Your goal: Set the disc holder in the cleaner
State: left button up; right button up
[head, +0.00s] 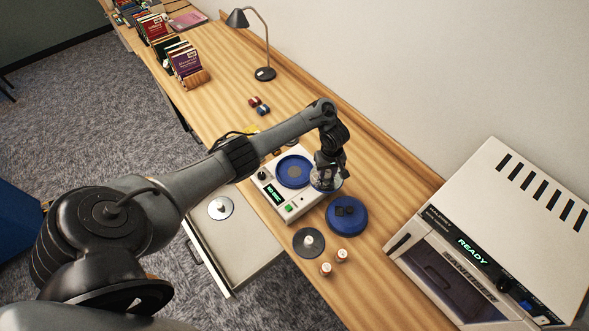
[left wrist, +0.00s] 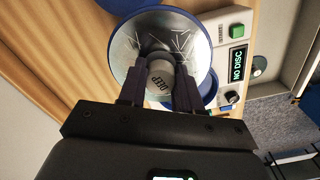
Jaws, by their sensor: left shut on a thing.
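My left gripper (head: 328,178) is shut on the knob of a disc holder (head: 325,187), a shiny scratched disc. In the left wrist view the fingers (left wrist: 160,88) pinch the knob, marked "DEEP", and the disc (left wrist: 127,48) spreads out beyond them. The cleaner (head: 298,205) is a white box with a round blue well (head: 294,171), a green button and a display reading "NO DISC" (left wrist: 237,65). The held disc is over or beside the cleaner's right side, and its height is unclear. A blue round lid (head: 347,221) with a dark handle lies right of the cleaner. My right gripper is out of view.
A darker disc with a knob (head: 308,243) and two small bottles (head: 326,269) stand in front of the lid. Another disc (head: 220,208) lies in the open drawer (head: 240,250). A large white machine reading "READY" (head: 490,230) stands at right. A lamp (head: 265,73) is farther back.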

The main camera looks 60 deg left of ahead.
pick_arm(q)
jog(key=a, duration=0.1)
jog(key=s, duration=0.1)
jog(key=s+a, duration=0.1)
jog(key=shift+a+f+n, duration=0.25)
jog(key=shift+a+n, duration=0.1)
jog(key=shift+n, duration=0.05)
jog(key=s+a+f+b, duration=0.1)
jog(key=a+f+b, duration=0.1)
jog(key=a, duration=0.1)
jog(key=a+f+b, duration=0.2)
jog(key=a+b, duration=0.1)
jog(key=a, duration=0.1)
jog(key=s+a+f+b, duration=0.1)
jog(key=a+f+b, duration=0.1)
jog(key=a+b, duration=0.1)
jog(key=shift+s+a+f, duration=0.3)
jog(key=shift+a+f, duration=0.05)
jog(key=shift+a, duration=0.2)
jog(key=shift+a+f+b, duration=0.15)
jog(key=shift+a+b, duration=0.2)
jog(key=shift+f+b, duration=0.7)
jog(key=shift+f, duration=1.25)
jog(key=o, duration=1)
jog(key=shift+f, duration=0.15)
jog(key=shift+o, duration=0.2)
